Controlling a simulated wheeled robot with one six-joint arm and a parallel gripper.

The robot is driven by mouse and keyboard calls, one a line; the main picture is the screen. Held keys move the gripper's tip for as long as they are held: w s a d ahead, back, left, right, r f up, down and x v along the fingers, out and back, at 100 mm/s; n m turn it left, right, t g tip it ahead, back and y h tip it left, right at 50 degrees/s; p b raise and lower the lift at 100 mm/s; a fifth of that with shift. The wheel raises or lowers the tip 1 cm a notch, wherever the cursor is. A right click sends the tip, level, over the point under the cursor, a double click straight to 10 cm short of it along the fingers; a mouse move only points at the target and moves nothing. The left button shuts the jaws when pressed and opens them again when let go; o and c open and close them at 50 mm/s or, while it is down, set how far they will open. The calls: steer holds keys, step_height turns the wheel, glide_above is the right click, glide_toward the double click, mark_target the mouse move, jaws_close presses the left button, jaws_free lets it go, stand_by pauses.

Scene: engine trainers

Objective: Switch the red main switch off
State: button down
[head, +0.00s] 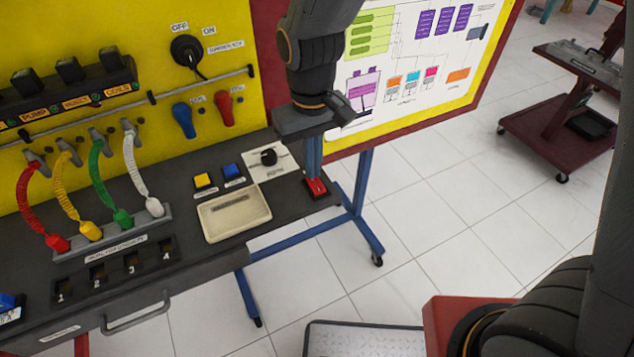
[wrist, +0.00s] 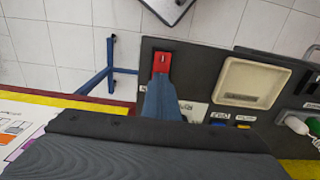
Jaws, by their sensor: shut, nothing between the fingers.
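The red main switch (head: 317,188) sits at the right end of the dark bench top. It also shows in the wrist view (wrist: 162,61), at the bench's end beside the cream tray. My gripper (head: 314,177) points down over it with its blue fingers shut and empty. In the wrist view the fingertips (wrist: 160,79) overlap the lower part of the red switch. I cannot tell whether they touch it. The fingers hide part of the switch, and its on or off position cannot be read.
A cream tray (head: 234,215), a black knob (head: 268,157) on a white plate, and yellow (head: 203,180) and blue (head: 232,171) buttons lie left of the switch. The yellow panel (head: 120,30) rises behind, with a black key switch (head: 187,50).

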steer(key=shift+f, duration=0.65)
steer(key=shift+r, duration=0.1)
step_height(320, 180, up, 7)
steer(key=p, duration=0.6)
stand_by(0.5)
stand_by(0.3)
steer(key=s+d+f+m+b, duration=0.1)
steer(key=d+m+b, duration=0.1)
steer(key=d, duration=1)
steer(key=s+d+f+m+t+b, duration=0.1)
steer(key=d+m+b, duration=0.2)
steer(key=d, duration=0.9)
steer(key=shift+s+d+f+m+b, duration=0.2)
steer(key=shift+s+m+b, duration=0.1)
steer(key=shift+m, duration=0.3)
